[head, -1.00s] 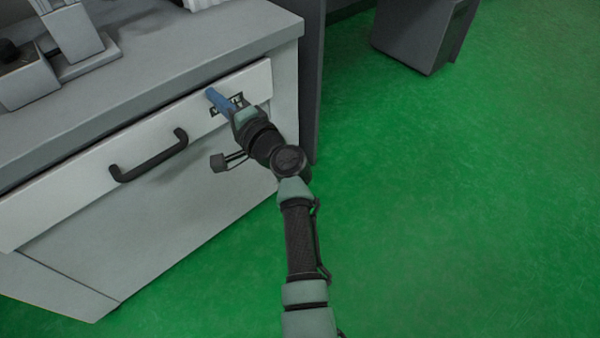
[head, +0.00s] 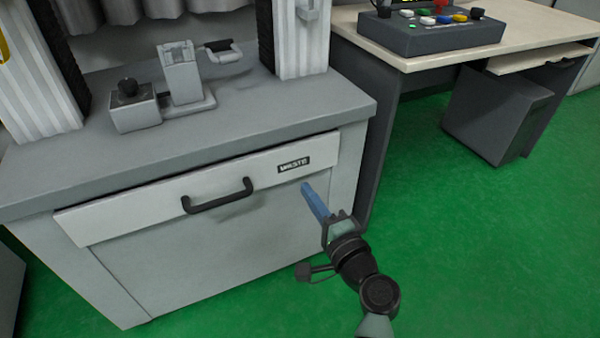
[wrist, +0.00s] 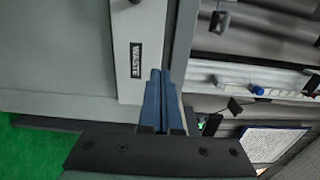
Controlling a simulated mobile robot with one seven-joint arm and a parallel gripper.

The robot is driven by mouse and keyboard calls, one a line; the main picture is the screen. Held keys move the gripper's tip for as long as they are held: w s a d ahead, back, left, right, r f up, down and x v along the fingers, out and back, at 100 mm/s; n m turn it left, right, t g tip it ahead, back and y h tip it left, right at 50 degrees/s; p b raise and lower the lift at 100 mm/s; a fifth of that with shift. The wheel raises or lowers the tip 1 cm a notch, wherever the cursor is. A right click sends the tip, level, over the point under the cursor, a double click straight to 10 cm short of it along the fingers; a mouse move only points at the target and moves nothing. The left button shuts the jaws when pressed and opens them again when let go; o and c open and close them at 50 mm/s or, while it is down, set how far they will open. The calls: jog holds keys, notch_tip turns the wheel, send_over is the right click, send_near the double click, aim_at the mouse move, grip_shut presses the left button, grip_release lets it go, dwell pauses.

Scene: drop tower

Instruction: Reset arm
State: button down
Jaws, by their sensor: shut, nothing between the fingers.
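My gripper (head: 304,186) has blue fingers, which are together with nothing between them. In the head view it is in front of the right part of the grey cabinet, just below the label on the white drawer front (head: 150,206). In the wrist view the blue fingertips (wrist: 160,72) show beside the drawer front (wrist: 134,82) with its "WASTE" label. I cannot tell whether the fingers touch the drawer front. My arm reaches up from the lower right of the head view.
The drawer has a black handle (head: 218,200). On the cabinet top (head: 262,106) stand a grey fixture (head: 182,80) and a small box with a black knob (head: 133,108). At right, a desk (head: 400,50) bears a button panel (head: 432,36). Green floor (head: 470,240) is clear at lower right.

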jog(key=s+a+r+n+t+h+p, duration=0.1)
jog(key=a+r+n+t+p, duration=0.3)
jog(key=r, duration=1.2)
jog(key=s+a+r+n+g, duration=0.1)
jog(key=r+n, duration=0.6)
jog(key=r, duration=0.9)
jog(key=s+a+r+n+t+h+p, duration=0.1)
jog(key=s+r+n+t+h+p, duration=0.2)
jog(key=s+r, duration=0.8)
jog(key=s+r+t+h+p, duration=0.15)
jog(key=s+r+t, duration=0.5)
jog(key=r, duration=0.75)
notch_tip(320, 180, up, 37)
jog(key=g+p, duration=0.2)
jog(key=p, duration=3.4)
jog(key=shift+w+a+h+p, duration=0.15)
jog(key=shift+h+p, duration=0.15)
jog(key=shift+h, duration=0.05)
jog(key=shift+f, duration=0.1)
